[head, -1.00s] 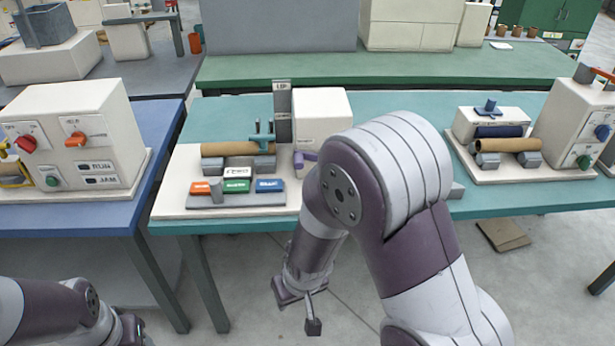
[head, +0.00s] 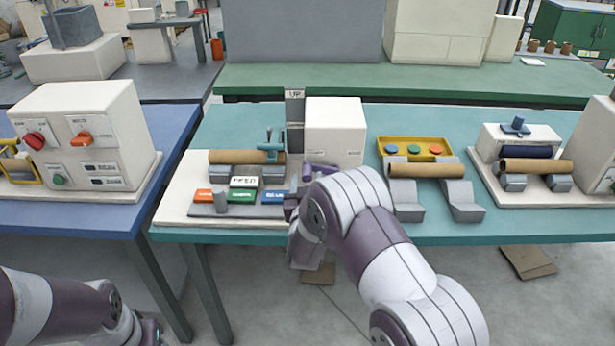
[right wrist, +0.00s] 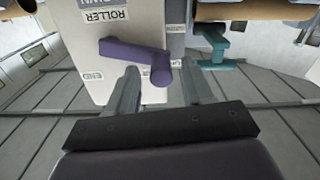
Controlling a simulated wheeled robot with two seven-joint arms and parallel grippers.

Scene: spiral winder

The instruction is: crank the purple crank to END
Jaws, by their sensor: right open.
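The purple crank (head: 322,169) sits at the foot of the white winder box (head: 335,127) in the head view, partly hidden by my right arm. In the right wrist view the purple crank (right wrist: 132,54) runs across a white panel, its round-ended handle pointing at me. A small upside-down label (right wrist: 90,77), seemingly END, is left of the handle. My right gripper (right wrist: 160,90) is open and empty, its fingers on either side of the handle's end in that view; contact cannot be told. In the head view it is mostly hidden by my arm.
A brown roll (head: 232,157), a teal clamp (head: 270,147) and labelled blocks (head: 243,183) stand left of the crank. To the right are a yellow button tray (head: 412,141) and another roll (head: 425,170) on grey stands. A grey post (head: 295,120) rises beside the box.

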